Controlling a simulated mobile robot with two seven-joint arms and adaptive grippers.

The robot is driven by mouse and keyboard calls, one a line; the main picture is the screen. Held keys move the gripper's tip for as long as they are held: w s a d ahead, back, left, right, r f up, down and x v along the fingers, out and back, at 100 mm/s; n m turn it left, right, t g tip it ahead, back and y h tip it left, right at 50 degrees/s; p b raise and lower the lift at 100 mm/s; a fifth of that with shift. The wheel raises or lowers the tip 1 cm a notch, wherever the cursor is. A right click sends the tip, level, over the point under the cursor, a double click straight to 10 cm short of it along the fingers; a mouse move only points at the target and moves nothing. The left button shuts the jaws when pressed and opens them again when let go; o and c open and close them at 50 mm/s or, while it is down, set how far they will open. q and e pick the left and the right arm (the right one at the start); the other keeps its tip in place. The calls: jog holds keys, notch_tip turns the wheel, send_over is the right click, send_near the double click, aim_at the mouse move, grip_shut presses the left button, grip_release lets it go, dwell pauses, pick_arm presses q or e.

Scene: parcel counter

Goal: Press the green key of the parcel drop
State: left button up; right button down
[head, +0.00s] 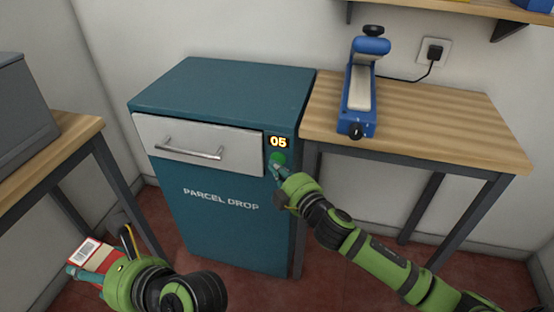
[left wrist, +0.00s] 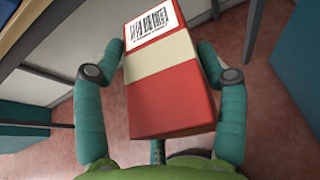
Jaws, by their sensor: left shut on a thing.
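The parcel drop (head: 217,225) is a teal cabinet with a closed white drawer (head: 180,140) and a lit display (head: 278,142) reading "05". The green key (head: 278,157) is just below the display. My right gripper (head: 275,166) is right at the key, its fingertips overlapping the key's lower edge; contact is unclear. Its fingers are too small to tell whether they are open or shut. My left gripper (head: 84,272) is shut on a red and cream box with a barcode label (head: 93,253), low at the left. In the left wrist view the box (left wrist: 165,80) sits between both fingers.
A wooden table (head: 430,125) stands right of the cabinet, with a blue sealing device (head: 364,90) on it, plugged into a wall socket (head: 434,52). Another table (head: 60,150) at the left bears a grey object (head: 20,110). The red floor (head: 235,283) in front is visible.

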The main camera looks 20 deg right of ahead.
jog(key=shift+w, duration=0.1)
pick_arm(q)
jog(key=shift+r, duration=0.15)
pick_arm(e)
jog(key=shift+w+d, duration=0.25)
jog(key=shift+w, duration=0.05)
dwell(0.5)
pick_arm(q)
jog(key=shift+r, duration=0.1)
jog(key=shift+r+p, duration=0.15)
jog(key=shift+p, duration=0.25)
pick_arm(e)
jog(key=shift+s+a, duration=0.25)
jog(key=shift+s, duration=0.15)
pick_arm(q)
jog(key=shift+r, duration=0.1)
jog(key=shift+r+p, duration=0.4)
jog(key=shift+p, duration=0.05)
pick_arm(e)
jog(key=s+a, duration=0.2)
jog(key=s, duration=0.1)
jog(key=s+a, duration=0.1)
jog(key=s, duration=0.1)
jog(key=shift+a, duration=0.15)
